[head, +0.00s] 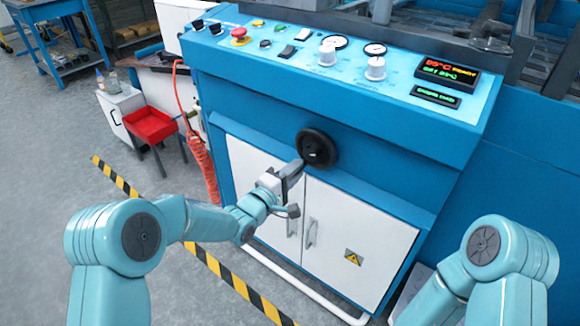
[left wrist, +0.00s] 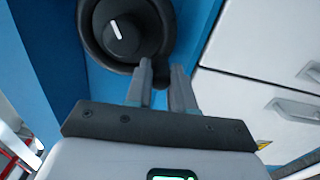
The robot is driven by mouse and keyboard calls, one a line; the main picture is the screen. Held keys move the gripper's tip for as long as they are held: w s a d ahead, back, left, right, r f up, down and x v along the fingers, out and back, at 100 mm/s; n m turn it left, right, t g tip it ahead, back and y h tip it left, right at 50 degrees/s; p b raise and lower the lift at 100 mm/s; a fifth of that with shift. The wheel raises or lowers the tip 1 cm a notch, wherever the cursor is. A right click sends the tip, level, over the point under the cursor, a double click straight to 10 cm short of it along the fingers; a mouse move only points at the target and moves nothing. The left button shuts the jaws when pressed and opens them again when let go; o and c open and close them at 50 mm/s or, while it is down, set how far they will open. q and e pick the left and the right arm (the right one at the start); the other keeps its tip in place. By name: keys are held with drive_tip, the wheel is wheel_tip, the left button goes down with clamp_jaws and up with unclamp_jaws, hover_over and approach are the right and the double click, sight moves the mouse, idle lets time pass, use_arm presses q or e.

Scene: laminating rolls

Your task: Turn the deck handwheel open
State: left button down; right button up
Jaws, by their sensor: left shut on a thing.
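The deck handwheel (head: 317,147) is a black round wheel on the blue front of the machine, above the white cabinet doors. In the left wrist view the handwheel (left wrist: 122,30) fills the top, with a white line on its hub pointing up and slightly left. My left gripper (head: 299,166) reaches the wheel's lower left side. In the left wrist view its two fingers (left wrist: 163,72) are at the wheel's lower right rim, shut on a dark part there. The fingers hide some of that part. My right arm shows at the lower right, but its gripper is out of view.
The control panel (head: 345,55) with knobs, gauges and a red emergency button (head: 239,35) lies above the wheel. White cabinet doors (head: 350,235) with handles are below. A red tray (head: 150,125) and an orange coiled hose (head: 200,160) are at the left.

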sight(320, 169)
use_arm(q)
drive_tip(key=n, duration=0.1)
drive_tip(key=s+d+n, duration=0.1)
drive_tip(key=n, duration=0.2)
drive_tip(key=shift+s+d+f+n, duration=0.15)
drive_tip(key=shift+d+f+n, duration=0.15)
drive_tip(key=shift+d, duration=0.1)
drive_tip(key=n, duration=0.1)
drive_tip(key=s+d+n, duration=0.1)
drive_tip(key=n, duration=0.3)
drive_tip(key=shift+s+d+r+p, duration=0.15)
drive_tip(key=shift+d+r+p, duration=0.15)
drive_tip(key=shift+d, duration=0.1)
drive_tip(key=shift+n, duration=0.3)
drive_tip(key=c, duration=1.2)
unclamp_jaws()
drive_tip(key=shift+c, duration=0.2)
drive_tip(key=shift+s, duration=0.1)
drive_tip(key=p+v, duration=0.2)
drive_tip(key=v, duration=1.4)
